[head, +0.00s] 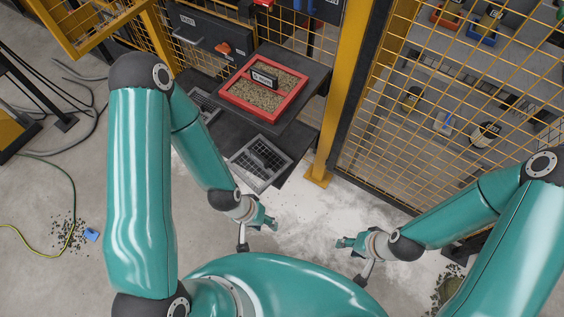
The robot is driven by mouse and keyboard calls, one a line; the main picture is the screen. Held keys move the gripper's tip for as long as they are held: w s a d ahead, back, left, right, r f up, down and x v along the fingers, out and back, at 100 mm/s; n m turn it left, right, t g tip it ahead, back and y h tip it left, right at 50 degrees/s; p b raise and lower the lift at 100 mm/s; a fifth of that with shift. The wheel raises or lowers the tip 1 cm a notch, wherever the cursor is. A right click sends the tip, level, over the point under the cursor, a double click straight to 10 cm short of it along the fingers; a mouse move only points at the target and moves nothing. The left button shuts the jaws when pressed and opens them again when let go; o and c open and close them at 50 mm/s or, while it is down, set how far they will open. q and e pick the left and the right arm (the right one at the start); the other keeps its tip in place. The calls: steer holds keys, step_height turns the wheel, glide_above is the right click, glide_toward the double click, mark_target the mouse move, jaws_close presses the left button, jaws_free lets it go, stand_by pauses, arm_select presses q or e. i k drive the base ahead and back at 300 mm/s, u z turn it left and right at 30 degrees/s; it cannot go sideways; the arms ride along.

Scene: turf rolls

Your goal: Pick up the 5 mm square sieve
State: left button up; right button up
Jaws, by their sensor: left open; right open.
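A square grey-framed sieve (246,174) with a dark mesh lies on a low dark shelf, its front corner near the shelf's edge. A second gridded grey frame (205,116) shows partly to its left, behind my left arm. I cannot read a mesh size on either, so I cannot tell which is 5 mm. My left gripper (268,223) is open and empty, in front of and below the nearer sieve in the picture, apart from it. My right gripper (342,242) is open and empty, further right over the pale floor.
A red-framed tray (296,107) of gravel with a small label stands on the dark upper table. A yellow post (340,100) and mesh fence (440,110) close off the right. A blue piece (91,235) and a hose lie on the left floor. White powder covers the middle floor.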

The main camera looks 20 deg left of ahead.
mark_target(255, 157)
steer(key=z, duration=0.85)
steer(key=k, duration=1.3)
steer(key=u, duration=0.45)
steer(key=i, duration=1.5)
steer(key=z, duration=0.05)
